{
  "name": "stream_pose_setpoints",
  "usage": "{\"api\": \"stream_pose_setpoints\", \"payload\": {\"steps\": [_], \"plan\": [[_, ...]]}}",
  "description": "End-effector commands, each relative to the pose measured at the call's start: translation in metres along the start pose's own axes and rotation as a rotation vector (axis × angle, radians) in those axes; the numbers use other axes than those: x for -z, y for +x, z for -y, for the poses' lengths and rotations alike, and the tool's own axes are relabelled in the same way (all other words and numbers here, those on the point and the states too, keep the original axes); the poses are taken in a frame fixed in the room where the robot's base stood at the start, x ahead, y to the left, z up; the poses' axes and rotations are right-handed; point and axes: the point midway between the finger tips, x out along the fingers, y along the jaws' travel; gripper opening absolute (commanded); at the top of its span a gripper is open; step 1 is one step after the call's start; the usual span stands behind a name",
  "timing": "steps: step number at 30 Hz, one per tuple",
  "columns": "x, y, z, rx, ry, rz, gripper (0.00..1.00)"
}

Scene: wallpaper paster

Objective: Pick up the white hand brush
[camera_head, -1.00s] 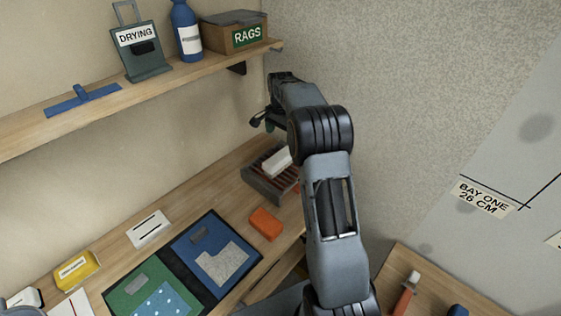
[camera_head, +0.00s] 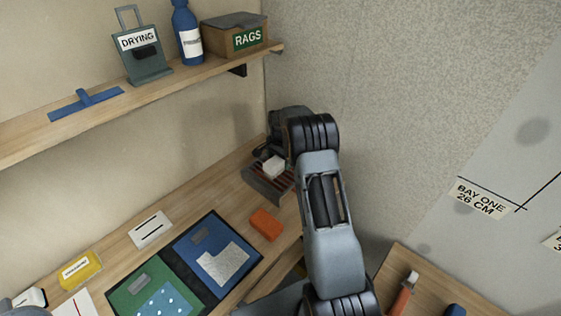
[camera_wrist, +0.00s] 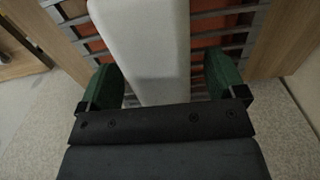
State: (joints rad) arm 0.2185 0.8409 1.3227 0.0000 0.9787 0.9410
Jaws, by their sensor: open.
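The white hand brush (camera_head: 273,166) lies on a dark slatted rack on the bench, below the end of my arm. In the wrist view its pale, smooth body (camera_wrist: 145,40) runs from the top edge down between my fingers. My gripper (camera_wrist: 163,82) is open, with one green fingertip on each side of the brush. Small gaps show between the brush and both fingertips. In the head view my gripper is mostly hidden behind my own arm, and the brush's right part is partly covered.
The rack (camera_head: 262,187) has slats over a reddish base. An orange block (camera_head: 266,224) and blue (camera_head: 205,272) and green boards lie in front. The textured wall (camera_head: 420,90) stands close to the right, and a shelf (camera_head: 100,112) hangs above on the left.

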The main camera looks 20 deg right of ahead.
Motion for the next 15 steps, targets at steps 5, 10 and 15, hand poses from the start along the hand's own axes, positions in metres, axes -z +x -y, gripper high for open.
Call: {"api": "stream_pose_setpoints", "payload": {"steps": [5,10,15], "plan": [[0.0,0.015,0.0,0.0,0.0,0.0,0.89],[0.0,0.018,0.0,0.001,0.0,-0.001,0.89],[0.0,0.018,0.0,0.001,-0.001,-0.001,0.85]]}}
